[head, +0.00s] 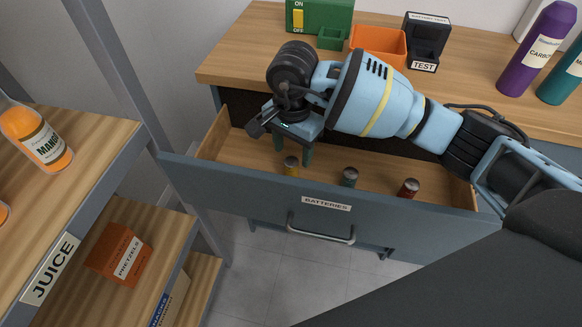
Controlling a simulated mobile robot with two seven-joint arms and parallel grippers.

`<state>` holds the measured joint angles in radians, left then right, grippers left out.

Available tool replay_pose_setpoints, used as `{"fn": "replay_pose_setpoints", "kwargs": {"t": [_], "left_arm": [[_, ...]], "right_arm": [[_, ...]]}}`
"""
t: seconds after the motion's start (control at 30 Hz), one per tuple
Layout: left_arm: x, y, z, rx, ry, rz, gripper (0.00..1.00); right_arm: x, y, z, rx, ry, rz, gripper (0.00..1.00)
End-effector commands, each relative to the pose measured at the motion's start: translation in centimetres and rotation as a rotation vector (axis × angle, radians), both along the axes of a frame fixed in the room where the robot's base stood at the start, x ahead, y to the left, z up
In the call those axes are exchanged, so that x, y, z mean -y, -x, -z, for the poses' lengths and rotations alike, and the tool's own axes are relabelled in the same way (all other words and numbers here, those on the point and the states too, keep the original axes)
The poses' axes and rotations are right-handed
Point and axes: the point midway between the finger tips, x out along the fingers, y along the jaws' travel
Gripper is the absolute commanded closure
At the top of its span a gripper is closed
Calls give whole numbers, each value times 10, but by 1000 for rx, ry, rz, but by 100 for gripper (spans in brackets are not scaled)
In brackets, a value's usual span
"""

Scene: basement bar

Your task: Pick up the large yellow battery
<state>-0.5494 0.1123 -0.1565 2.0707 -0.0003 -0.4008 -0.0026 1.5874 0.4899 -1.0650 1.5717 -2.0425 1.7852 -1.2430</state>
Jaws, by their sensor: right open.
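The yellow battery (291,168) stands upright in the open drawer (240,189) labelled BATTERIES, near its front wall; its lower part is hidden by that wall. A green battery (349,177) and a red battery (409,188) stand to its right in the same drawer. My right gripper (293,158) points down into the drawer at the yellow battery. Its fingers are open and apart, and the battery's top shows between or just in front of them; I cannot tell which. My left gripper is not in view.
Behind the drawer, a wooden counter (240,62) holds a green ON/OFF box (330,14), an orange bin (377,42), a black tester (426,40) and a purple bottle (538,48). Shelves with a juice bottle (35,135) and a pretzels box (120,254) stand left.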

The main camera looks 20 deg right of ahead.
Motion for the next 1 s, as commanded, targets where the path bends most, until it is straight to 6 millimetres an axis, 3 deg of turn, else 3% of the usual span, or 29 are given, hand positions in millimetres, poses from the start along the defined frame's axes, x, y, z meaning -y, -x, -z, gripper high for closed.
{"fn": "replay_pose_setpoints", "kwargs": {"t": [0.27, 0.6, 0.87, 1.0], "left_arm": [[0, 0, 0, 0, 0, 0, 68], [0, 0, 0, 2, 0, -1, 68], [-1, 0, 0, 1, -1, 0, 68], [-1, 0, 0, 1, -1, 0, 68]], "right_arm": [[-2, 2, 13, -3, -1, -1, 45], [-5, 6, 55, -1, 0, 0, 45], [-5, 6, 58, -1, -1, -1, 45], [-5, 6, 58, -1, -1, -1, 59]]}}
